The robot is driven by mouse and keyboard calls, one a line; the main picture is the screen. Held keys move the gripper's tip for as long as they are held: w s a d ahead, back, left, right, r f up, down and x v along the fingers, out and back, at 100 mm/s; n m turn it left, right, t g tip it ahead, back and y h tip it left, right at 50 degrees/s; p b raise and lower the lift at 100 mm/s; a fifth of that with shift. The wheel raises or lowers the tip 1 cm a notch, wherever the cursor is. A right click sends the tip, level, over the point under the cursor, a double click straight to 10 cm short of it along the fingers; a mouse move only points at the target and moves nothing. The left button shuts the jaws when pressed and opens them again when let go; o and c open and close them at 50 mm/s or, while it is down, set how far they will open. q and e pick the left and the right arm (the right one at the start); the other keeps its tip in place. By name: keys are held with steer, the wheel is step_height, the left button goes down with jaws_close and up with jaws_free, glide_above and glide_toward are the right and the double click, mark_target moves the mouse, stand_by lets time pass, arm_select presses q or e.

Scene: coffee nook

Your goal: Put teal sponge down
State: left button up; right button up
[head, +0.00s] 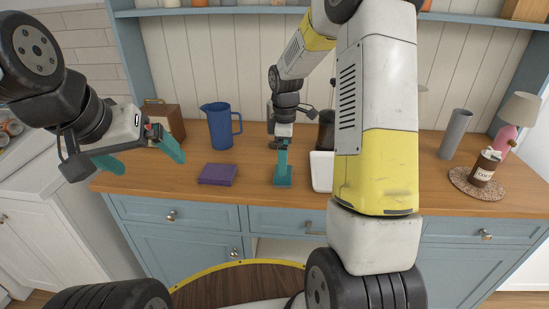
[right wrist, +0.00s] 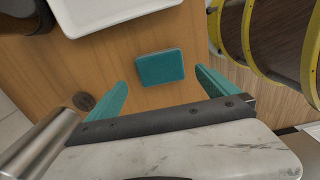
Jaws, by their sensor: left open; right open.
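The teal sponge (head: 283,183) lies flat on the wooden counter near its front edge. It also shows whole in the right wrist view (right wrist: 160,67), just ahead of and between the fingertips, with a gap on each side. My right gripper (right wrist: 161,84) is open and empty above the counter; in the head view its teal fingers overlap in line above the sponge. My left gripper (head: 146,164) is open and empty in the air at the left, over the counter's left end.
A purple block (head: 218,174) lies left of the sponge and a white tray (head: 321,171) stands right of it. A blue pitcher (head: 220,127) and a wooden box (head: 166,119) stand behind. A cocoa jar (head: 486,166) on a round mat (head: 462,184) and a grey cylinder (head: 455,134) are at right.

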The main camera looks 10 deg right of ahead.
step_height(320, 180, up, 6)
arm_select(q)
steer(key=shift+o, duration=0.2)
steer(key=shift+w, duration=0.1)
stand_by(1.3)
